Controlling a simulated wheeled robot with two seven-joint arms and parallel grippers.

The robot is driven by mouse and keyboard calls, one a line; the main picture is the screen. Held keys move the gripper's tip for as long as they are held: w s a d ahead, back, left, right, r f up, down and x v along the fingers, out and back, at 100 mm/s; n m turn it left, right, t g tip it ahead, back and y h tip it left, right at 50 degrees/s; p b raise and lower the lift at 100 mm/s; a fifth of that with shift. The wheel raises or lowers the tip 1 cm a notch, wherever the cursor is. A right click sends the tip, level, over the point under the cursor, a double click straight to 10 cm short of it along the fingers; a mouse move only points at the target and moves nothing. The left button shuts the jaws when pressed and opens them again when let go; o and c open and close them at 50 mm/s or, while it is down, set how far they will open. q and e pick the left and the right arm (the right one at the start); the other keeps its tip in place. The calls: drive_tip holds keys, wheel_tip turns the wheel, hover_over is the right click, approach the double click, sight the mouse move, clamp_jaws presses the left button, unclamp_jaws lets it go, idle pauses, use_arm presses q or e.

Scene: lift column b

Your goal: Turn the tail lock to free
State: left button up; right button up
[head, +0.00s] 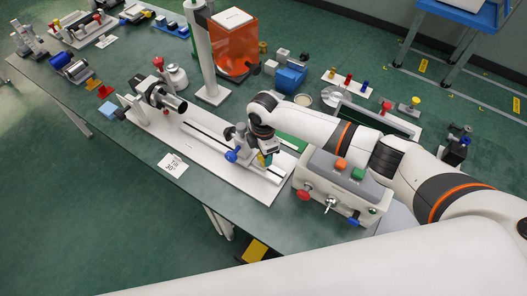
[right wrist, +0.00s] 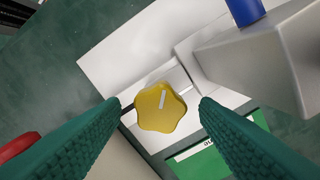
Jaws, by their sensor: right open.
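The yellow lobed knob (right wrist: 155,112), which I take to be the tail lock, sits in the middle of the right wrist view. A short white mark on its top slants slightly from upright. No lettering beside it is readable. My right gripper (right wrist: 160,108) is open, with one green finger on each side of the knob and a visible gap to both. In the head view my right gripper (head: 265,158) is over the right end of the white lathe-like base (head: 225,170), by the tailstock (head: 238,134). My left gripper is not in view.
A blue knob (head: 232,156) sticks out from the tailstock. A grey control box (head: 342,182) with buttons and knobs stands close to the right, under my arm. A chuck (head: 158,94) is at the left end of the base. Several small parts lie behind.

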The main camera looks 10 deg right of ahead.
wheel_tip(320, 180, up, 11)
drive_tip(key=b, duration=0.2)
drive_tip(key=shift+r, duration=0.15)
drive_tip(key=shift+c, duration=0.2)
